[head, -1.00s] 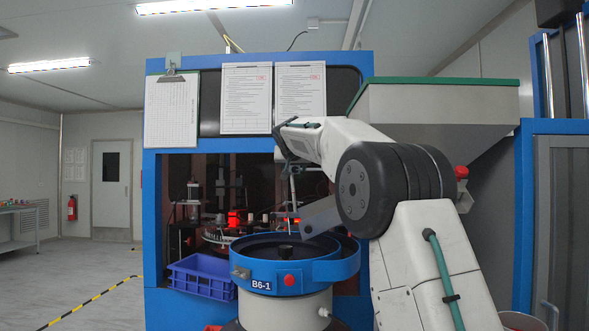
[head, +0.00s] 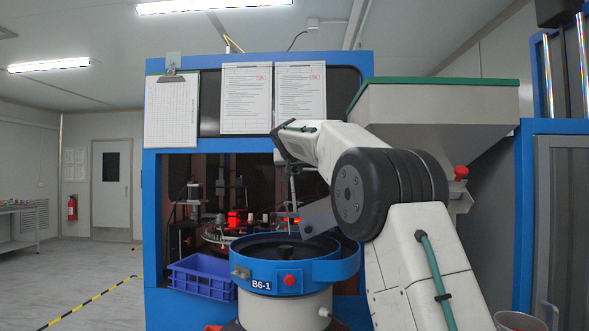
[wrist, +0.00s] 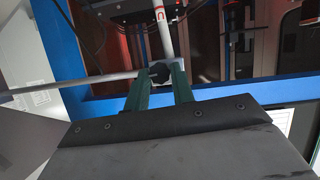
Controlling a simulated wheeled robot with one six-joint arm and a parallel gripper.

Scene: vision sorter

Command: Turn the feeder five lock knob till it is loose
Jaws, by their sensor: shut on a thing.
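A black lock knob (wrist: 159,72) sits on a silver clamp where metal rods meet, in the upper middle of the wrist view. My gripper (wrist: 161,80) has its two green fingers on either side of the knob and is shut on it. No label shows on the knob, so I cannot tell its feeder number. In the head view my arm reaches toward the blue machine, and its bent wrist hides the fingers and the knob.
A blue bowl feeder (head: 325,272) marked B6-1 stands below my arm. A blue crate (head: 200,277) is to its left. A grey hopper (head: 440,115) with a green rim is behind my arm. Rods (wrist: 75,84) run close to the fingers. Floor at left is open.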

